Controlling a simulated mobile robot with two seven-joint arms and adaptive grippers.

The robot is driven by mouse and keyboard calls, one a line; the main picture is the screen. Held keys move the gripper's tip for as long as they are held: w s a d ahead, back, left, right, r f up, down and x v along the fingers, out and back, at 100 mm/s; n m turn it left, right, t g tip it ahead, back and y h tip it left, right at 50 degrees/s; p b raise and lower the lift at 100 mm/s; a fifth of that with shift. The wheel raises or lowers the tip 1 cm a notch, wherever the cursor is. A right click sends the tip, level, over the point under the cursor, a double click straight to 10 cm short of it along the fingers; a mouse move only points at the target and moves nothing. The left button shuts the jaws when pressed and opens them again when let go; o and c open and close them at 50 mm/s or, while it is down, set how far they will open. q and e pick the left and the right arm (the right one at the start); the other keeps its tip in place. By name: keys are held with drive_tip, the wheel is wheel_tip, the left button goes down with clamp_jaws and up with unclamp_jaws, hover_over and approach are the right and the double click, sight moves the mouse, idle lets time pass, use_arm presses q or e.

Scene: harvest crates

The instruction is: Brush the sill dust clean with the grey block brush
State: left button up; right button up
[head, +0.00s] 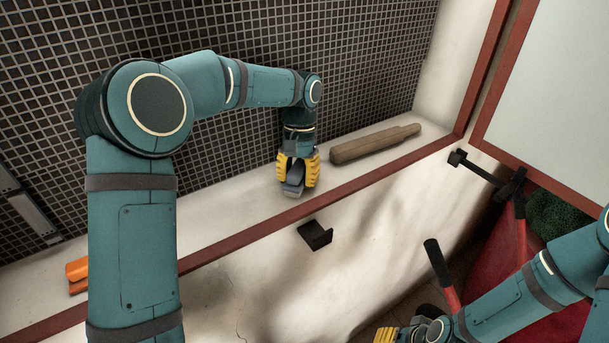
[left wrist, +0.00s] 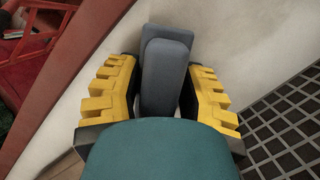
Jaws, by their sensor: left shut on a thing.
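My left gripper (head: 298,172), with yellow fingers, is shut on the grey block brush (head: 293,188) over the pale sill (head: 235,208). In the left wrist view the brush (left wrist: 165,75) stands between the two yellow fingers, its near end hidden by my own teal wrist part. I cannot tell whether the brush touches the sill. No sill dust can be made out. My right gripper (head: 388,335) shows only partly at the bottom edge, and its jaws cannot be judged.
A brown wooden piece (head: 375,144) lies on the sill right of the brush. An orange object (head: 78,273) sits at its left end, partly behind my left arm. A black bracket (head: 315,235) juts from the wall below the red edging. A dark grid panel (head: 360,60) backs the sill.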

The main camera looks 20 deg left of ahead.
sight(279, 191)
use_arm(q)
drive_tip(key=shift+s+a+b, duration=0.3)
drive_tip(key=shift+s+a, duration=1.15)
drive_tip(key=shift+s, duration=0.2)
drive_tip(key=shift+s+a+b, duration=0.25)
drive_tip(key=shift+s+a, duration=1.15)
drive_tip(key=shift+s, duration=0.25)
drive_tip(key=shift+s+a, duration=1.95)
drive_tip(key=shift+s, duration=0.25)
drive_tip(key=shift+w+a+f, duration=0.1)
drive_tip(key=shift+w+a, duration=0.2)
drive_tip(key=shift+w, duration=0.05)
drive_tip(key=shift+w+d+p, duration=0.3)
drive_tip(key=shift+w+p, duration=0.1)
drive_tip(key=shift+p, duration=0.1)
drive_tip(key=shift+w+d+p, duration=0.45)
drive_tip(key=shift+w+d, duration=0.35)
drive_tip(key=shift+w, duration=0.15)
drive_tip(key=shift+w+d, duration=1.1)
drive_tip(key=shift+w, duration=0.2)
drive_tip(key=shift+w+d, duration=1.1)
drive_tip(key=shift+w, duration=0.15)
drive_tip(key=shift+w+d, duration=1.1)
drive_tip(key=shift+w, duration=0.2)
drive_tip(key=shift+w+d, duration=1.05)
drive_tip(key=shift+w, duration=0.2)
